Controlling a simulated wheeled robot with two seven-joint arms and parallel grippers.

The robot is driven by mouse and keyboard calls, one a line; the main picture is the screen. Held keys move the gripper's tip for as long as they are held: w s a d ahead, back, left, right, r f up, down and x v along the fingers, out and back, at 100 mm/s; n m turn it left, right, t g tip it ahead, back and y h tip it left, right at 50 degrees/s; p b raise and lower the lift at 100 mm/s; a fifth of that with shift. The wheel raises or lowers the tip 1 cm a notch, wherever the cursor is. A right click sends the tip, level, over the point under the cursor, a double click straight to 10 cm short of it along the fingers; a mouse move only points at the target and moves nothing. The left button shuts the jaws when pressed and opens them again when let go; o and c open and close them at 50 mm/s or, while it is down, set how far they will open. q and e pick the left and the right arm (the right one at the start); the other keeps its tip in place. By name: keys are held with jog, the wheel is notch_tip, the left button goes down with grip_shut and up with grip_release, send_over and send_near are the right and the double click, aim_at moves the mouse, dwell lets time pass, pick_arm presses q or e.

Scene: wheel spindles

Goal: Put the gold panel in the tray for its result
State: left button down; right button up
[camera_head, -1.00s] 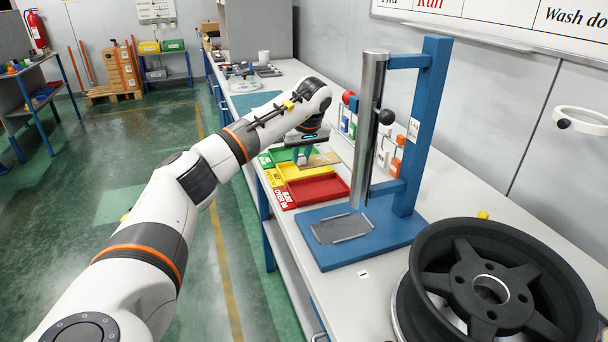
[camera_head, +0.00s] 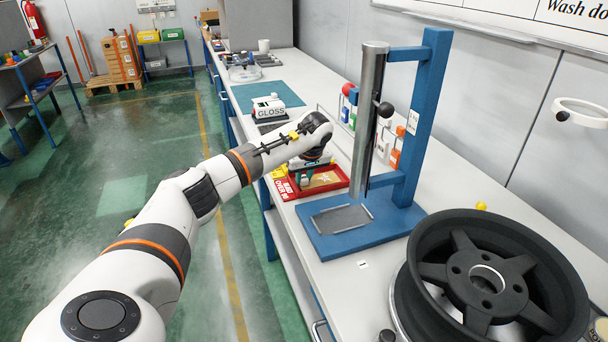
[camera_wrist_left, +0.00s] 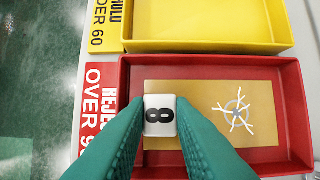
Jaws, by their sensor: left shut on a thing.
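My left gripper (camera_head: 306,180) is shut on a white tab (camera_wrist_left: 160,115) marked 8, on the gold panel (camera_wrist_left: 215,110). The gold panel has a white star-shaped crack mark with a circle on its right part. It is inside the outline of the red tray (camera_wrist_left: 220,68), whose label reads "REJECT OVER 90". I cannot tell whether the panel touches the tray floor. In the head view the panel (camera_head: 324,179) shows just right of the gripper, within the red tray (camera_head: 345,186). The yellow tray (camera_wrist_left: 210,46), with an "UNDER 60" label, lies beside it. My right gripper is not in view.
A blue stand (camera_head: 340,232) with a steel column is close to the red tray's near side. A large black wheel (camera_head: 490,280) fills the near right. A white gloss meter (camera_head: 276,107) stands beyond my arm.

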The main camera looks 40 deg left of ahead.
pick_arm(q)
jog(key=shift+f, duration=0.1)
jog(key=c, duration=1.5)
grip_release()
jog(key=shift+c, duration=0.2)
jog(key=b+v, duration=0.1)
jog(key=v, duration=1.1)
